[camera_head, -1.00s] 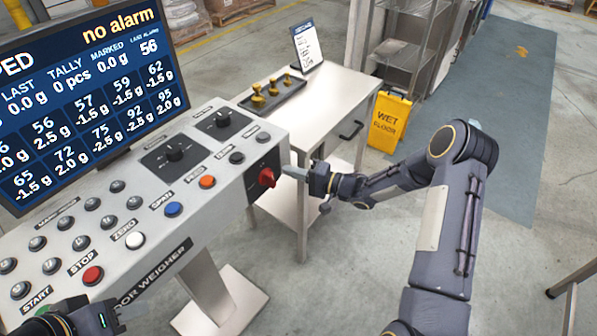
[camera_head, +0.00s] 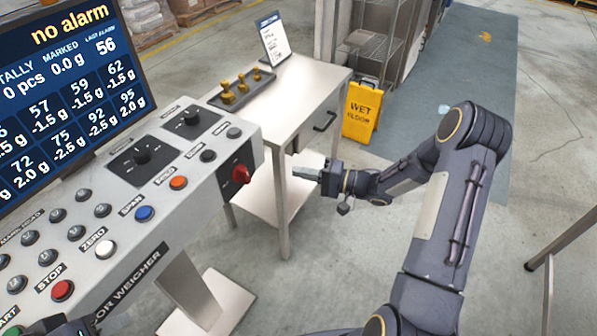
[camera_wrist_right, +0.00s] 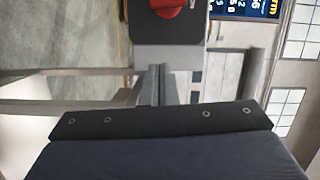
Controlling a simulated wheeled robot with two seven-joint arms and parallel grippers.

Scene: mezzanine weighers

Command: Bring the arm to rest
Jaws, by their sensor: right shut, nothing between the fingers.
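My right gripper (camera_head: 308,174) is shut and empty in the head view, to the right of the weigher panel's end and apart from it. Its shut fingers also show in the right wrist view (camera_wrist_right: 157,86). The red knob (camera_head: 241,174) on the panel's end face is to the left of the fingertips, with a clear gap; it also shows at the top of the right wrist view (camera_wrist_right: 170,5). My left gripper is only a dark sliver at the lower left edge of the head view, its fingers hidden.
The weigher console (camera_head: 207,190) with buttons, dials and a screen (camera_head: 70,90) fills the left. A side table (camera_head: 300,85) holds a tray of brass weights (camera_head: 242,88) and a card. A yellow wet-floor sign (camera_head: 361,110) stands behind my right arm. Open floor lies to the right.

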